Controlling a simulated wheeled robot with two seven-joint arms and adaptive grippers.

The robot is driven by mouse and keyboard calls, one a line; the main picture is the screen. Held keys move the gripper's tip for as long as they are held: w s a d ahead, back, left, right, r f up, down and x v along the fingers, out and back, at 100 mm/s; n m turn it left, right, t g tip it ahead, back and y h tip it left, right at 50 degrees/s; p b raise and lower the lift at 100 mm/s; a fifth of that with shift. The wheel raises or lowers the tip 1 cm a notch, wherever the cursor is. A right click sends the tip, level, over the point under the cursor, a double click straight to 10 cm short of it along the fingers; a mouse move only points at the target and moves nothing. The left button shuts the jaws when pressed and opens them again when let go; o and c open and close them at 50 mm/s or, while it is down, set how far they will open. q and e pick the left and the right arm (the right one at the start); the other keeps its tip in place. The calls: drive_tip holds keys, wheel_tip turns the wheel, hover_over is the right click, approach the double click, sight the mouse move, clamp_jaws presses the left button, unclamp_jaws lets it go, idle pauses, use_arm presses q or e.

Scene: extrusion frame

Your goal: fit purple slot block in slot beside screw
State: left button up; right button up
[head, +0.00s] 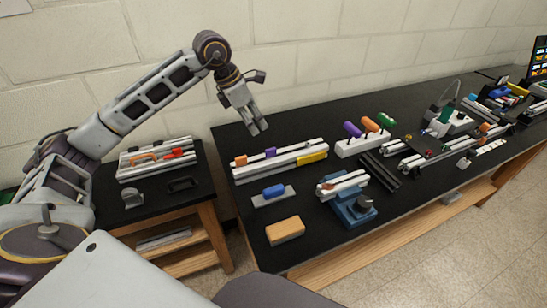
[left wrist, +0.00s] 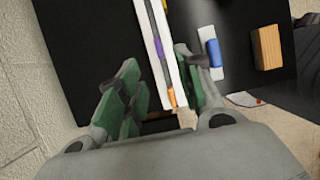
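A purple slot block (head: 270,152) sits at the long light extrusion (head: 285,165) on the black bench, between an orange block (head: 240,160) and a yellow block (head: 313,157). In the left wrist view, the purple block (left wrist: 158,47) lies along the extrusion's grey slot, with the orange block (left wrist: 172,97) nearer to me. I cannot tell how deep it sits. My left gripper (head: 259,128) is above the bench's back edge, over the extrusion. Its green-padded fingers (left wrist: 156,57) are apart and empty, with the extrusion showing between them. No screw is clear at this extrusion. My right gripper is not in view.
A blue block (head: 273,190) on a plate, a wooden block (head: 285,230) and a blue vise (head: 352,207) stand in front of the extrusion. A screwdriver holder (head: 366,144) stands to its right. A small side table (head: 155,205) is at the left. The wall is close behind.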

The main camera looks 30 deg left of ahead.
use_arm(q)
hover_over(269, 149)
drive_tip(key=s, duration=0.1)
drive_tip(key=f, duration=0.5)
drive_tip(key=a+f, duration=0.1)
drive_tip(key=f, duration=0.1)
drive_tip(key=shift+s+f, duration=0.2)
drive_tip(key=shift+f, duration=0.1)
drive_tip(key=shift+w+d+f, duration=0.1)
drive_tip(key=shift+d+f, duration=0.05)
drive_tip(key=shift+f, duration=0.15)
drive_tip(key=shift+p, duration=0.3)
drive_tip(key=shift+f, duration=0.4)
drive_tip(key=p+x, duration=0.1)
drive_tip(key=x, duration=0.2)
drive_tip(key=shift+f, duration=0.35)
drive_tip(key=shift+w+f, duration=0.15)
drive_tip(key=shift+f, duration=0.2)
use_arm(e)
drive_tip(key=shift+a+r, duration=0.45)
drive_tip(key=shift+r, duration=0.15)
